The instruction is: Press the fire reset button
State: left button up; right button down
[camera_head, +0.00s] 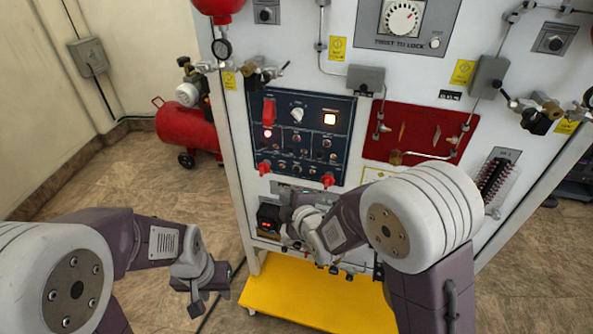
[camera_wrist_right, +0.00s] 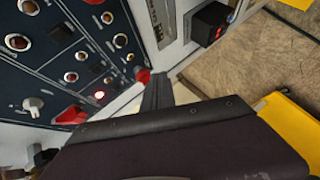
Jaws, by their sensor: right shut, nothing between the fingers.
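The dark blue control panel (camera_head: 300,150) is on the front of the white trainer. The labels are too small to read, so I cannot tell which button is the fire reset.
Red switch covers (camera_head: 328,181) stick out along the panel's bottom. A small black box with a red display (camera_head: 268,218) is just below the panel. A yellow platform (camera_head: 310,290) projects at the base. A red compressor tank (camera_head: 188,130) stands left on the floor.

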aim_at(297, 169)
jog(key=w+d+p, duration=0.1)
jog(key=w+d, duration=0.1)
jog(key=w, duration=0.6)
jog(key=shift+d, duration=0.4)
dwell(1.5)
jog(key=shift+w+d, duration=0.15)
jog(key=shift+w, duration=0.2)
jog(key=shift+w+d, duration=0.1)
jog(key=shift+w, duration=0.25)
dwell(0.6)
jog(key=shift+s, duration=0.1)
jog(key=shift+s+a+b, duration=0.25)
jog(key=shift+s+b, duration=0.25)
jog(key=shift+s, duration=0.15)
